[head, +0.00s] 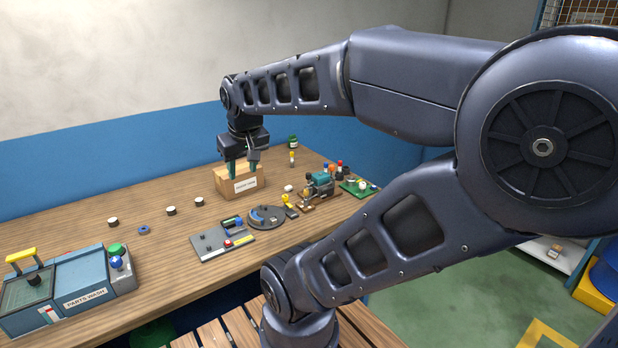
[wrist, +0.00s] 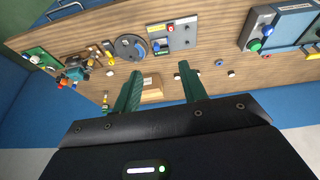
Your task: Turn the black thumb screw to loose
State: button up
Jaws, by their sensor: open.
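My gripper (head: 243,170) hangs over the wooden box (head: 240,184) with its two green fingers apart and nothing between them. In the wrist view the spread fingers (wrist: 159,70) point toward the table, with the box (wrist: 152,95) between them. I cannot make out a black thumb screw for certain. Small dark parts show on the teal machine (head: 318,186) and on the grey panel (head: 222,241), but they are too small to identify. The machine also shows in the wrist view (wrist: 77,70), at the left, apart from my fingers.
A round grey fixture (head: 266,217) stands between panel and machine. A green board (head: 358,188) lies at the right. The parts-wash unit (head: 82,285) stands front left. Several small pucks (head: 171,211) and a blue ring (head: 144,230) lie on the otherwise clear left tabletop.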

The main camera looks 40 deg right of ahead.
jog(key=w+d+f+n+g+h, duration=0.35)
jog(key=w+d+f, duration=0.25)
jog(key=w+d, duration=0.2)
jog(key=w+d+f+n+g+h, duration=0.3)
jog(key=w+d+f+g+h, duration=0.15)
jog(key=w+d+f, duration=0.35)
jog(key=n+h, duration=0.8)
jog(key=h, duration=0.1)
send_near(308, 173)
jog(key=shift+g, duration=0.4)
jog(key=x, duration=1)
jog(key=shift+f, duration=0.2)
jog(key=shift+n, duration=0.25)
grip_shut()
